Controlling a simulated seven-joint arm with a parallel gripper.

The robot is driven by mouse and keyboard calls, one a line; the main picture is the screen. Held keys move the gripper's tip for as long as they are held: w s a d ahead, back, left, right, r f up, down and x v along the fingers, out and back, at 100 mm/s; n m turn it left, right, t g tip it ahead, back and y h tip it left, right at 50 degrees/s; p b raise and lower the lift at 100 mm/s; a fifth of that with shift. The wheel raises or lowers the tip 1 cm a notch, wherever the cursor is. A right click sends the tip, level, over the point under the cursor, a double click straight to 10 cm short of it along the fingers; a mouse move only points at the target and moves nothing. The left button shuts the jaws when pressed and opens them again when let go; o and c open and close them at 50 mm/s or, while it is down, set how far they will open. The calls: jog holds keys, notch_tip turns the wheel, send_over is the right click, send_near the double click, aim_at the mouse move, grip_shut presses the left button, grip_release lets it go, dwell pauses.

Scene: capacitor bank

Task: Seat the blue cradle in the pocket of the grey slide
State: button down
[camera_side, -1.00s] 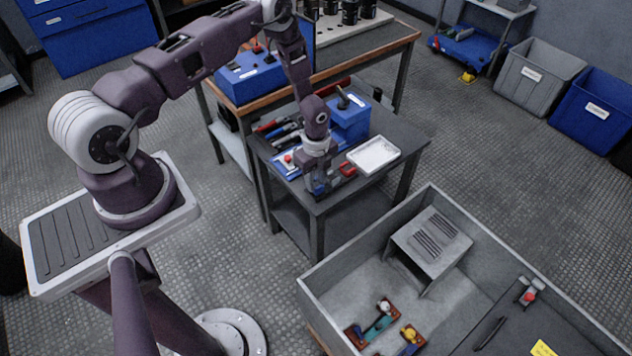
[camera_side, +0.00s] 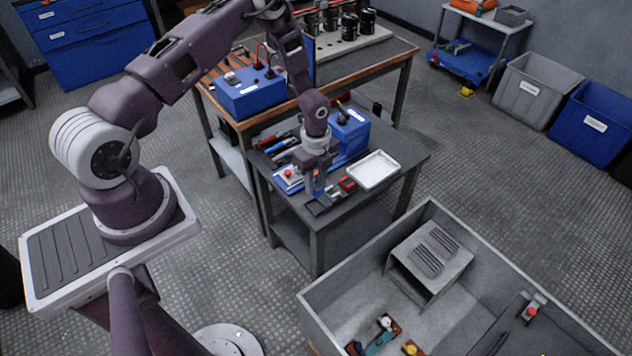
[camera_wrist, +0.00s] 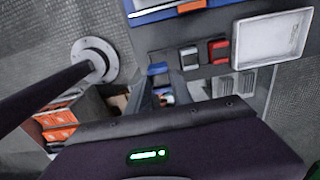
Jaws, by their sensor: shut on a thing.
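My gripper (camera_side: 314,188) is over the near left part of the small dark table, pointing down. It is shut on what looks like the blue cradle, of which only a small bluish part (camera_wrist: 164,97) shows between the fingers in the wrist view. A grey block (camera_wrist: 188,57), likely the grey slide, stands between a blue block (camera_wrist: 157,69) and a red block (camera_wrist: 217,48). The held part appears apart from this row, but its exact height is unclear. The slide's pocket cannot be made out.
A white tray (camera_side: 374,168) lies right of the blocks. A blue box (camera_side: 350,130) with a black knob stands behind my gripper. A red-button box (camera_side: 288,177) and hand tools are at the left. A large grey bin (camera_side: 430,215) stands in front of the table.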

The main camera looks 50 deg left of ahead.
jog(key=w+a+r, duration=0.2)
jog(key=w+a, duration=0.8)
jog(key=a, duration=0.3)
jog(key=shift+a+f, duration=0.15)
jog(key=shift+f, duration=1.2)
jog(key=shift+a+f, duration=0.1)
jog(key=shift+f, duration=1.25)
jog(key=shift+f, duration=0.1)
jog(key=shift+f, duration=0.45)
jog(key=shift+s+f, duration=0.1)
jog(key=shift+f, duration=0.25)
